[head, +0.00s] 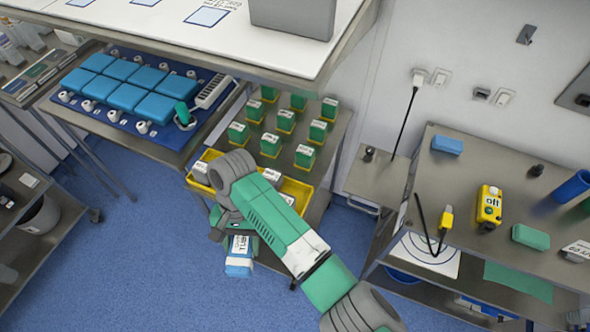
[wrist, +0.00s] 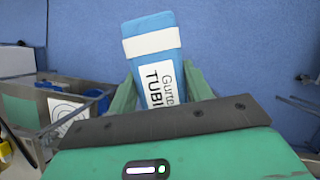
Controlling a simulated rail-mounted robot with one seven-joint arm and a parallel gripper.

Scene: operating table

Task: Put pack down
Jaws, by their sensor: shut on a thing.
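The pack is blue with a white band and a white label reading "TUBI". In the head view the pack (head: 239,262) hangs below my gripper (head: 236,240), above the blue floor and in front of the shelf with the yellow tray. In the wrist view the pack (wrist: 153,60) stands between the two green fingers of my gripper (wrist: 160,92), which are shut on its sides.
A yellow tray (head: 208,157) with labelled items is partly hidden by my arm. Several green boxes (head: 270,145) stand on the shelf behind it. Blue packs (head: 126,97) lie on a blue mat at left. A side table (head: 475,170) at right holds a yellow device (head: 489,207).

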